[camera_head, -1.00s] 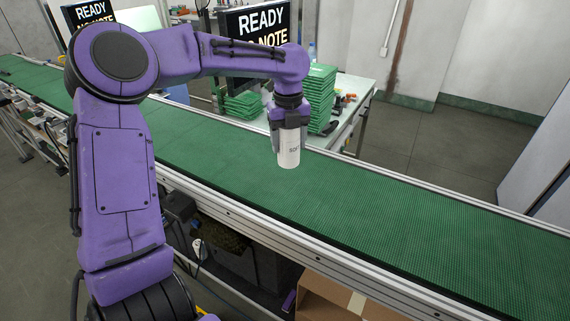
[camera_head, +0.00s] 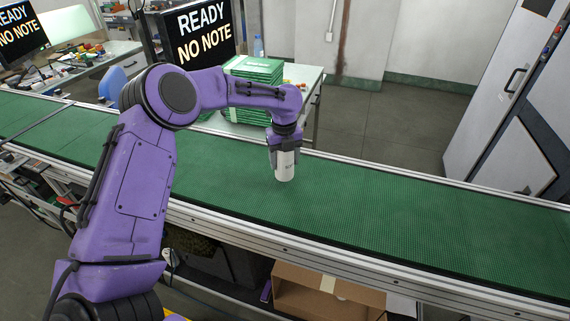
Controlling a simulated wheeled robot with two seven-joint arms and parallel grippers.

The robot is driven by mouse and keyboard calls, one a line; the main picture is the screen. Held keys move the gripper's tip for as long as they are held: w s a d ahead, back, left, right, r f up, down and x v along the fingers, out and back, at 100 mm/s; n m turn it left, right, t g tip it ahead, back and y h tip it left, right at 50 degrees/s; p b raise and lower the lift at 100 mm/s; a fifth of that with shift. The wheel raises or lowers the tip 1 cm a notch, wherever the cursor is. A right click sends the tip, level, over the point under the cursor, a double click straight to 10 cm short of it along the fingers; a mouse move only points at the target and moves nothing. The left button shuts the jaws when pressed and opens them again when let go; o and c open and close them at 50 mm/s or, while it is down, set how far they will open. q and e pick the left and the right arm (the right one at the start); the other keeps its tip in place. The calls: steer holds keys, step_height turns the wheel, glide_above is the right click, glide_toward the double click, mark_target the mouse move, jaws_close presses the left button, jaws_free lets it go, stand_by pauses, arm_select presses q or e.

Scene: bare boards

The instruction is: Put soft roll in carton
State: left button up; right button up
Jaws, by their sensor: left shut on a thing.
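My left gripper (camera_head: 284,147) points down and is shut on the soft roll (camera_head: 285,167), a white upright cylinder with small dark print. The roll is over the green conveyor belt; I cannot tell whether its base touches the belt. The gripper's fingers hide the roll's upper part. The carton (camera_head: 313,277) is a brown cardboard box below the near side of the conveyor, at the bottom of the view. Its top looks open with a flap and a strip of pale tape, and its lower part is cut off. My right gripper is not in view.
The green conveyor belt (camera_head: 400,210) crosses the whole view, and its metal near rail (camera_head: 330,258) stands between roll and carton. Behind it are a table with stacked green trays (camera_head: 254,70), monitors (camera_head: 198,32) and a grey cabinet (camera_head: 510,85). The belt right of the roll is clear.

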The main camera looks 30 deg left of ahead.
mark_target(285, 167)
arm_select(q)
step_height(285, 167, down, 3)
steer(key=shift+w+d+f+p, duration=0.1)
steer(key=shift+d+f+p, duration=0.05)
steer(key=shift+p, duration=0.7)
steer(key=shift+f, duration=0.1)
steer(key=shift+f, duration=0.15)
steer(key=o, duration=1.2)
